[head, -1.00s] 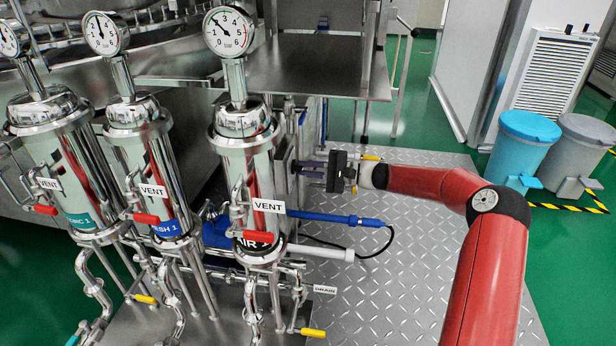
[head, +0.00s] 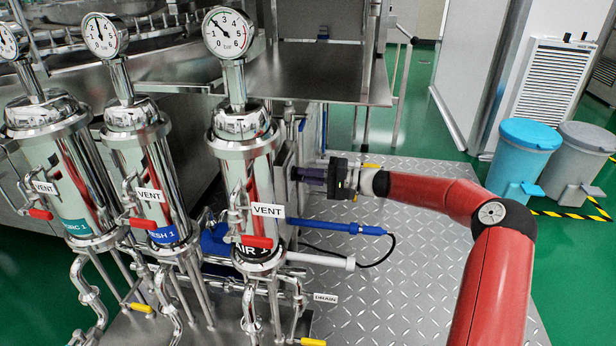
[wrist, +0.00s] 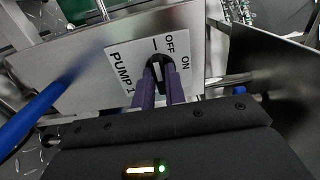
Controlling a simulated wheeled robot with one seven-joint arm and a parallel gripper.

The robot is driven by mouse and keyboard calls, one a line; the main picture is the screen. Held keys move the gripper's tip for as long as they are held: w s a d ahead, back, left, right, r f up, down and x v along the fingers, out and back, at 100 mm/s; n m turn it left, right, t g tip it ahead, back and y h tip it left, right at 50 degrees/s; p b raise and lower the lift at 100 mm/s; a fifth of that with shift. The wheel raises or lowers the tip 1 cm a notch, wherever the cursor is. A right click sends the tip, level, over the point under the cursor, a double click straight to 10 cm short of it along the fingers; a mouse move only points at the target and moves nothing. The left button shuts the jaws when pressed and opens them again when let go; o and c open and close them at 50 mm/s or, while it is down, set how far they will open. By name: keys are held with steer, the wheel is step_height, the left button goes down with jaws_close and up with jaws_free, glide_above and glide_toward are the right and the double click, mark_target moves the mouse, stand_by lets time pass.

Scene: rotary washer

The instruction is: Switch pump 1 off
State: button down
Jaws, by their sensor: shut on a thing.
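The pump 1 switch is a black rotary knob (wrist: 158,66) on a white plate (wrist: 121,58) marked "PUMP 1", "OFF" and "ON" in the wrist view. My gripper (wrist: 160,78) has its two purple fingers closed on the knob, covering part of it. In the head view my gripper (head: 302,174) reaches left to a metal panel beside the right-hand filter housing. The knob itself is hidden there. I cannot tell exactly which mark the knob points to.
A steel filter housing (head: 245,165) with a gauge and "VENT" tag stands just left of my gripper. A blue wand (head: 345,227) lies below my arm. A steel shelf (head: 320,72) is above and behind. Tread-plate floor (head: 400,290) is clear in front.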

steer(key=shift+f, duration=0.1)
steer(key=c, duration=1.4)
jaws_free()
steer(key=shift+c, duration=0.2)
steer(key=s+d+p, duration=0.1)
steer(key=d, duration=0.6)
steer(key=shift+s+d, duration=0.3)
steer(key=shift+d, duration=0.05)
